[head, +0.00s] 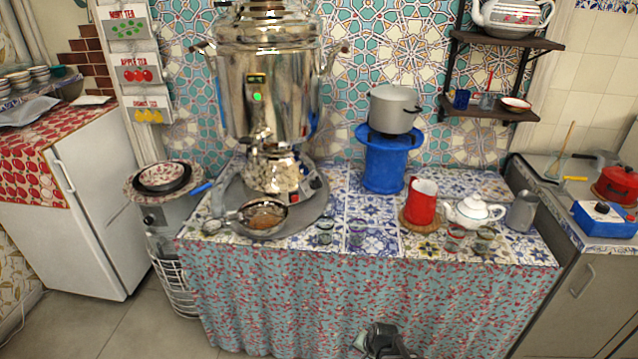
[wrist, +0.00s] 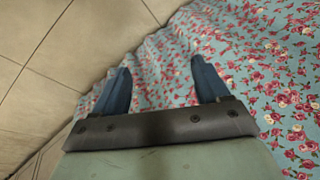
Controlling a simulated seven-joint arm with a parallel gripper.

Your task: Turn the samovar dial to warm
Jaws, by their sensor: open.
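The large shiny metal samovar (head: 265,85) stands on a round grey tray (head: 318,210) at the left of the tiled table. A green light shows on its body. At the foot of its right side is a dark control panel (head: 313,184) with a small red part and a pale knob-like part. The dial's setting is too small to read. My gripper (head: 372,340) is low in front of the table's cloth skirt, well below and to the right of the samovar. In the wrist view my gripper (wrist: 161,75) is open, with nothing between its two blue fingers.
A strainer bowl (head: 263,215) and small glasses stand in front of the samovar.

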